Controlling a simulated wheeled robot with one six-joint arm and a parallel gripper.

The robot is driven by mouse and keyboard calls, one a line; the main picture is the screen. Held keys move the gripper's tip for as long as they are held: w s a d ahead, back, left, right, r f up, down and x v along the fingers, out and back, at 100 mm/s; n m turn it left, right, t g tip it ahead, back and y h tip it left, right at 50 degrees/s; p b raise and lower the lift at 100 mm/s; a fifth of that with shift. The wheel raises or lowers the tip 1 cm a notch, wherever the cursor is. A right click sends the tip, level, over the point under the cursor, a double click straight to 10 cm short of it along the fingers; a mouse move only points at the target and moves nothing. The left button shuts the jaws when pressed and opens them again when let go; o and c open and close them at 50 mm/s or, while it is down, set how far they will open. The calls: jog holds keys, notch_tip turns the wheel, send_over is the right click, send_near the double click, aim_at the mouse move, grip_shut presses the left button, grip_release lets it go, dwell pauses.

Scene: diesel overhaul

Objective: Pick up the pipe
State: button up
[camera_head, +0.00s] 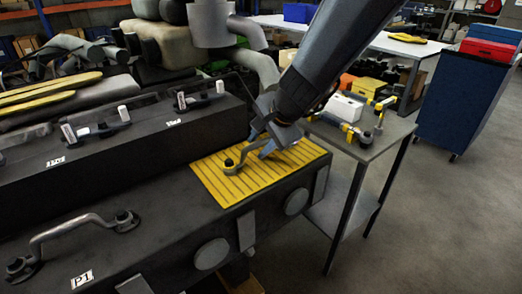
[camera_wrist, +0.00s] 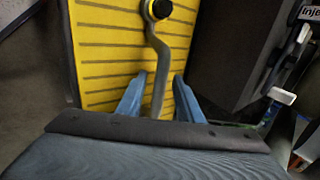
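A grey bent pipe (camera_head: 251,151) with a dark round end fitting lies on a yellow ribbed mat (camera_head: 212,187) on top of the dark engine block. In the wrist view the pipe (camera_wrist: 162,60) runs down between the two blue fingers of my gripper (camera_wrist: 159,80). The fingers are apart, with a visible gap on either side of the pipe. In the head view my gripper (camera_head: 268,148) is low over the mat and hides the pipe's far end. A second, similar pipe (camera_head: 75,224) is fixed on the block at the left, beside a label reading P1.
A raised dark block (camera_head: 110,140) carrying injector-like parts (camera_head: 200,95) stands behind the mat. A small grey table (camera_head: 375,135) with tools and a white box (camera_head: 342,107) stands to the right. A blue cabinet (camera_head: 462,95) is further right, with open floor before it.

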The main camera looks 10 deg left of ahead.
grip_shut()
jog(key=shift+r, duration=0.1)
